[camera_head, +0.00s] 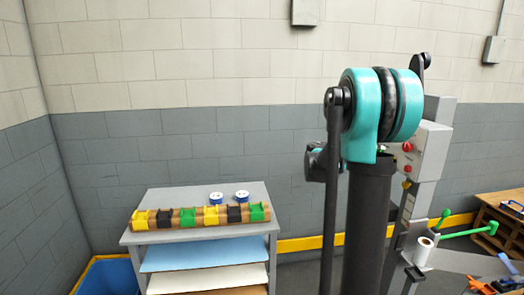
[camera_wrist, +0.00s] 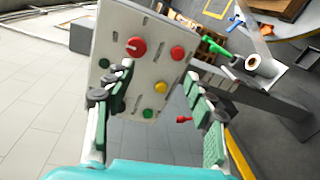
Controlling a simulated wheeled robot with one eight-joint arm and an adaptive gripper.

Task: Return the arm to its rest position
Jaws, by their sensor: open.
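My gripper (camera_wrist: 158,110) shows in the wrist view with its two green-padded fingers spread wide apart and nothing between them. Beyond the fingers is a grey control panel (camera_wrist: 138,65) with red, yellow and green buttons, seen tilted. In the head view my arm stands at the right of centre, folded, with a teal joint at its top. The same control panel (camera_head: 430,150) shows just behind the arm, partly hidden by it. My gripper cannot be made out in the head view.
A grey table (camera_head: 170,193) at the left holds a row of yellow, black and green bins (camera_head: 200,216) and two blue-and-white rolls (camera_head: 241,196). A blue container (camera_head: 108,277) stands beside it. A white roll (camera_head: 424,248) and wooden bench (camera_head: 495,208) are at the right.

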